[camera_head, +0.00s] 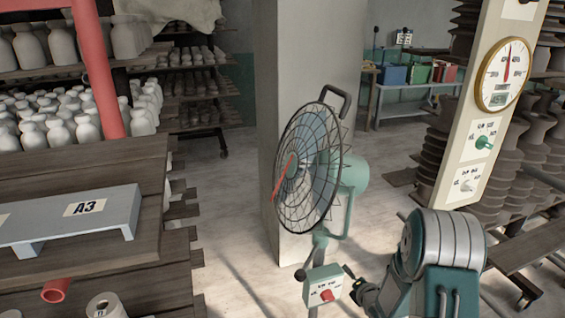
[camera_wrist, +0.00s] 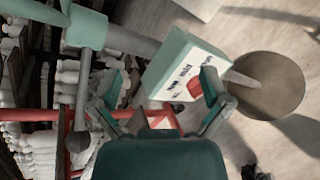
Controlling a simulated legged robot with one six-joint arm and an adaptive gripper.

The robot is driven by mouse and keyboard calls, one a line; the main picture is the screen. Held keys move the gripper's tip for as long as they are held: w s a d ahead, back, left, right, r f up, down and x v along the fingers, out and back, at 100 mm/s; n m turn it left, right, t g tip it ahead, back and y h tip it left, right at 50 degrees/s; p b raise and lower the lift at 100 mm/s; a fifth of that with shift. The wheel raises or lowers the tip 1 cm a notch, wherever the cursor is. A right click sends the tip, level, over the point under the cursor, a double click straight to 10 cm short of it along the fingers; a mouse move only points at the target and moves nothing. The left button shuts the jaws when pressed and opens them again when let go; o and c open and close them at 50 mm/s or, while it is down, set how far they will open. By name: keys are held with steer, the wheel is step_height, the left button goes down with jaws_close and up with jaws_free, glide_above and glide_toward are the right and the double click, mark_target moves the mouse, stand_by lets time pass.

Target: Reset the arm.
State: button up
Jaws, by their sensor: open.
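My gripper (camera_head: 352,282) is beside the green control box (camera_head: 322,284) of the standing fan (camera_head: 308,165), at the box's right in the head view. The box carries white labels and a red knob (camera_head: 326,295). In the wrist view my gripper (camera_wrist: 160,80) has its two fingers spread apart, with nothing held between them. The control box (camera_wrist: 165,68) lies beyond the fingers there, and its red knob (camera_wrist: 194,90) shows right beside the right finger. I cannot tell whether that finger touches the knob.
A wooden rack (camera_head: 80,165) with pale bottles and a grey stand marked A3 (camera_head: 85,208) is at left. A pillar (camera_head: 270,100) stands behind the fan. A panel (camera_head: 478,130) with a gauge and knobs is at right. Floor (camera_head: 225,200) is clear between.

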steer(key=s+r+m+g+h, duration=0.2)
steer(key=s+r+m, duration=0.4)
steer(key=r, duration=0.5)
steer(key=s+r+m+g+h, duration=0.2)
steer(key=s+r+m, duration=0.2)
steer(key=r+m, duration=0.55)
steer(key=s+a+r+m+g, duration=0.1)
steer(key=s+m, duration=0.3)
steer(key=s, duration=0.4)
steer(key=s+a+r+m+g+y, duration=0.1)
steer(key=s+a+r+m, duration=0.2)
steer(key=s, duration=0.4)
steer(key=s+a+r+m+g, duration=0.2)
steer(key=s+m, duration=0.3)
steer(key=s, duration=0.3)
steer(key=shift+v, duration=0.95)
steer(key=shift+w, duration=0.15)
